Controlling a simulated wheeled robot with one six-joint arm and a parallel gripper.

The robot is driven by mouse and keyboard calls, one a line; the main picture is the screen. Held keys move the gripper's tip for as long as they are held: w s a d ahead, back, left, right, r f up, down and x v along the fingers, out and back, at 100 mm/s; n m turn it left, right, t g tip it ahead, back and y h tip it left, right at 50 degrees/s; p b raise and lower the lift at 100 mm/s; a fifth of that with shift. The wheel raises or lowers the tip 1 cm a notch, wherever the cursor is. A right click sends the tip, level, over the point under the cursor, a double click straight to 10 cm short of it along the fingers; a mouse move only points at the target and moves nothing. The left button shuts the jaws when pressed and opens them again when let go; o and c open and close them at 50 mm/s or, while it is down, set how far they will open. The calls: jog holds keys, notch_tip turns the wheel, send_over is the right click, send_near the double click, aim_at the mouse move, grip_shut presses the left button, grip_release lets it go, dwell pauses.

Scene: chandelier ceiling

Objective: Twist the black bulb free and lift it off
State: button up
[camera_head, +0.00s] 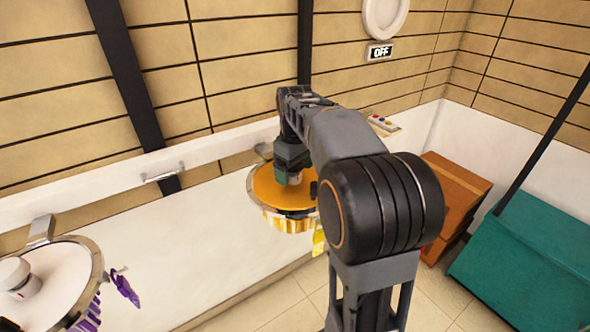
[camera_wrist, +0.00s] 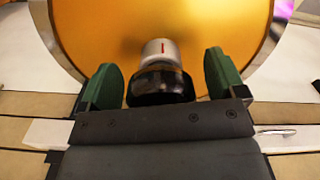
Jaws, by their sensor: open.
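The black bulb (camera_wrist: 160,86) is dark and glossy in the wrist view, and a pale silver cap (camera_wrist: 160,50) with a red mark sits at its far end. Behind it is the orange disc (camera_wrist: 115,30) of a round fixture, which also shows in the head view (camera_head: 265,187). My gripper (camera_wrist: 163,75) is open, with one green finger on each side of the bulb. A narrow gap shows beside each finger, and I cannot tell whether either touches. In the head view my gripper (camera_head: 291,160) is over the orange disc, and the bulb is not clearly visible.
A second round fixture (camera_head: 55,280) with a white disc and purple trim is at the lower left. An "OFF" sign (camera_head: 380,52) is on the wall. An orange box (camera_head: 452,200) and a teal box (camera_head: 525,255) stand at the right.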

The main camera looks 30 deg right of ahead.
jog(key=shift+f, duration=0.15)
jog(key=c, duration=1)
jog(key=shift+n+p, duration=0.45)
jog(key=shift+n, duration=1.45)
jog(key=shift+n+p, duration=0.35)
jog(key=shift+n, duration=1.55)
